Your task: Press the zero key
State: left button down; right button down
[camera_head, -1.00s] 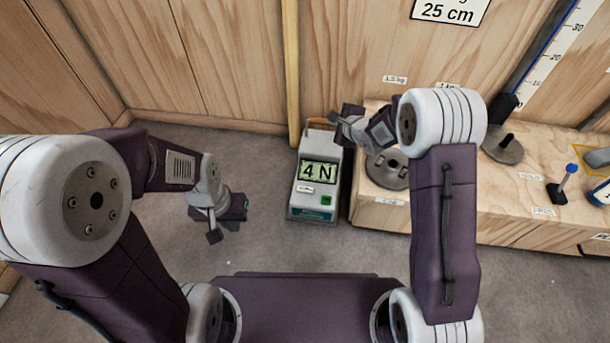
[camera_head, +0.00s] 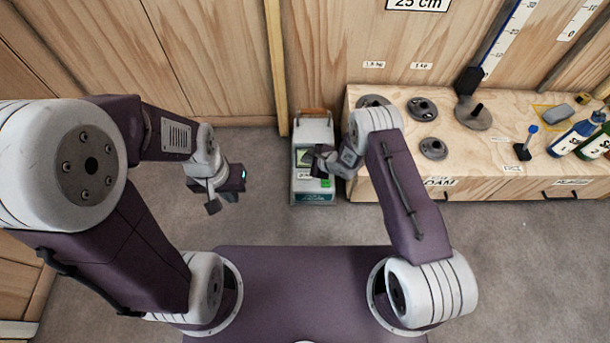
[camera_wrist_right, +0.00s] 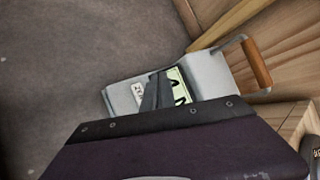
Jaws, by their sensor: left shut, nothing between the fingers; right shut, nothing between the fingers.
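A grey instrument box (camera_head: 313,133) stands on the floor beside the bench, with a handle on top. Its pale green display (camera_head: 303,156) is partly hidden by my right gripper. A green key (camera_head: 326,183) shows low on its front right; I cannot read its marking. My right gripper (camera_head: 311,159) is shut and empty, in front of the display in this view. In the right wrist view its shut fingers (camera_wrist_right: 154,94) overlap the box (camera_wrist_right: 207,68), between a white label (camera_wrist_right: 138,94) and the display (camera_wrist_right: 181,87). The green key is not visible there. My left gripper (camera_head: 243,174) is shut and empty, left of the box.
A wooden bench (camera_head: 395,187) is right of the box, holding round weights (camera_head: 422,107), a small stand with a blue knob (camera_head: 533,129) and bottles (camera_head: 574,136). A wooden post (camera_head: 276,70) and wall are behind. The floor left of the box is open.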

aim_at(307, 177)
notch_tip(307, 177, down, 8)
jog(key=b, duration=0.7)
jog(key=shift+f, duration=0.35)
dwell(1.3)
jog(key=shift+f+b, duration=0.4)
jog(key=shift+b, duration=0.05)
jog(key=shift+f+b, duration=0.3)
jog(key=shift+f, duration=0.1)
dwell(0.3)
dwell(0.4)
jog(key=shift+r+p, duration=0.8)
jog(key=shift+r, duration=0.1)
